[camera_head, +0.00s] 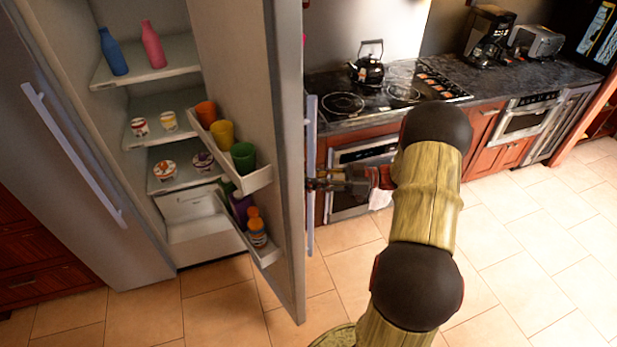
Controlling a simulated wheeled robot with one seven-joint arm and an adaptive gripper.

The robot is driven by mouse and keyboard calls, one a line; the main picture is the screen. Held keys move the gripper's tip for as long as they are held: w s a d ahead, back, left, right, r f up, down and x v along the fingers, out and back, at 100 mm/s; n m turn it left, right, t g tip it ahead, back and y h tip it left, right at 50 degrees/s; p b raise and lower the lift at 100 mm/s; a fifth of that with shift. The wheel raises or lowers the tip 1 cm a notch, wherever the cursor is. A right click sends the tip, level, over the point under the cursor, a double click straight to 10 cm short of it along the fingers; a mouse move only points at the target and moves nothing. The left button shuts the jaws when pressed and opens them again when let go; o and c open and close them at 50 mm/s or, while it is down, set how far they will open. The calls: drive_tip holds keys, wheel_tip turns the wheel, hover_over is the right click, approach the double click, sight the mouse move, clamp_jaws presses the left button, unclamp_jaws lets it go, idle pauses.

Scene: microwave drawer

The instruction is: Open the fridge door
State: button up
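The fridge door (284,150) on the right side of the fridge stands part way open, swung out toward me. Its long vertical handle (311,225) is on the door's outer face, turned to the right. My gripper (318,183) is at the middle of this handle, coming from the right. Its fingers are small and dark here, and I cannot tell whether they are closed around the handle. The left fridge door (60,130) is shut, with its own long handle (75,155).
Inside are shelves (165,104) with bottles and small tubs. Door bins (250,180) hold cups and bottles. An oven (350,155) with a stovetop and kettle (367,70) stands just right of the door. Tiled floor (540,250) is clear at the right and front.

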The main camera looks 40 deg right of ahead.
drive_tip(key=shift+o, duration=0.5)
drive_tip(key=shift+s, duration=0.15)
drive_tip(key=o, duration=0.3)
drive_tip(key=shift+d+r, duration=0.1)
drive_tip(key=v, duration=1.1)
drive_tip(key=shift+s+d, duration=0.2)
drive_tip(key=shift+d, duration=0.15)
